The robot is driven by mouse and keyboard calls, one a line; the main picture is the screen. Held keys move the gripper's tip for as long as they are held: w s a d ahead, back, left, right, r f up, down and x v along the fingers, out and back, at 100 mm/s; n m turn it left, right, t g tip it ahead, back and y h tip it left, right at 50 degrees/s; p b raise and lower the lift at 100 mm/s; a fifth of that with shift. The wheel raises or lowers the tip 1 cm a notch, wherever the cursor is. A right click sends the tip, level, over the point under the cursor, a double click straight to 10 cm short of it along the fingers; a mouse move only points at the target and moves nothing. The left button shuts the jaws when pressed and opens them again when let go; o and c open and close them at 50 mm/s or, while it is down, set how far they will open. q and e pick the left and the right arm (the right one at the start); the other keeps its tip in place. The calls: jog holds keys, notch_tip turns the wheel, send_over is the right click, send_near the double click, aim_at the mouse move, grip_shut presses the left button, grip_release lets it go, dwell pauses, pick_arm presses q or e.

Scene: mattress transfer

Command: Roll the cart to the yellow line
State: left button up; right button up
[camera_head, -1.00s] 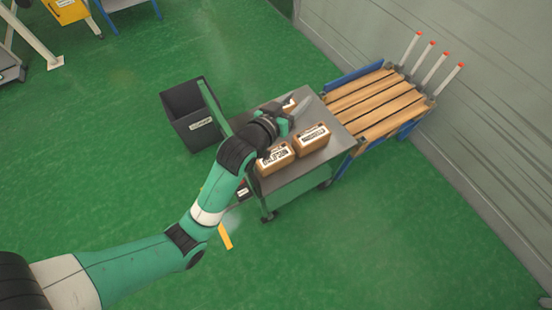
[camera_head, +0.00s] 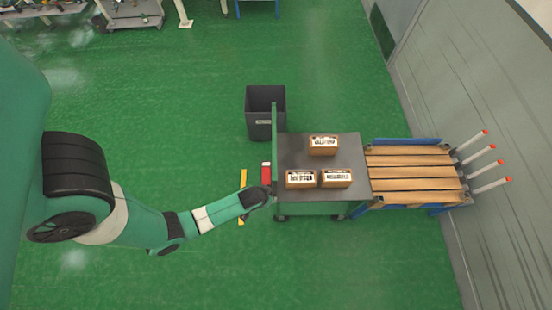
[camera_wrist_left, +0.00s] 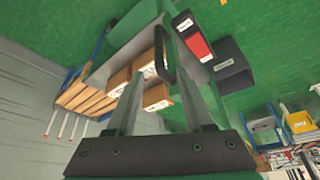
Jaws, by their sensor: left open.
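The cart (camera_head: 350,150) has a grey top, a green frame and an upright green handle bar (camera_head: 274,145) at its left end. Three brown labelled boxes (camera_head: 323,146) stand on its top. A yellow line (camera_head: 242,179) shows on the floor left of the cart, partly covered by my left arm. My left gripper (camera_head: 267,192) is at the cart's left end, by the lower end of the handle. In the left wrist view the open fingers (camera_wrist_left: 167,50) stand on either side of a dark bar-like part; contact cannot be told. My right gripper is not in view.
A dark bin (camera_head: 262,130) stands behind the cart's left corner. A wooden-slatted blue trolley (camera_head: 415,175) with several red-tipped posts abuts the cart's right end, near the wall (camera_head: 470,110). A red and white item (camera_head: 266,173) is beside the handle. Green floor (camera_head: 150,110) is open to the left.

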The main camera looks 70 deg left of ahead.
aim_at(274, 195)
pick_arm(q)
jog(key=b+x, duration=0.5)
jog(key=x, duration=0.5)
jog(key=shift+w+a+f+b, duration=0.1)
jog(key=shift+w+f+b, duration=0.1)
jog(key=shift+f+b, duration=0.1)
grip_shut()
dwell(0.8)
